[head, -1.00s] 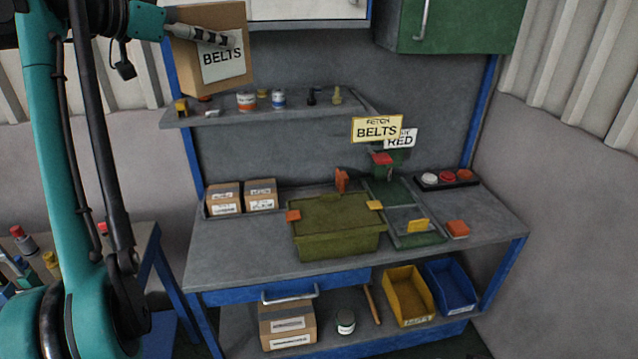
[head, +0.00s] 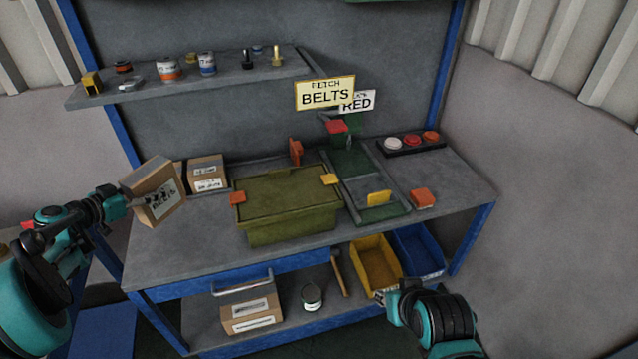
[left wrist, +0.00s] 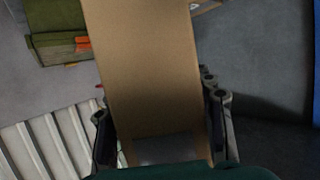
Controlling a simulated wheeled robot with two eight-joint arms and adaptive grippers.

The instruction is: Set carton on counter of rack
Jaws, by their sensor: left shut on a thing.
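The brown carton (head: 142,181), with a white BELTS label, is at the left end of the rack's grey counter (head: 185,250). It is tilted, and I cannot tell whether its bottom touches the counter. My left gripper (head: 154,197) is shut on the carton. In the left wrist view the carton (left wrist: 150,60) fills the middle, with a finger on each side. My right gripper (head: 388,297) is low in front of the rack; its fingers are too small and dark to read. The yellow sign (head: 325,94) reads FETCH BELTS.
Another carton (head: 207,172) stands just right of the held one. An olive bin (head: 290,222) sits mid-counter. The upper shelf (head: 200,88) holds small jars and parts. Yellow (head: 374,265) and blue (head: 418,250) bins sit below. The counter's front left is clear.

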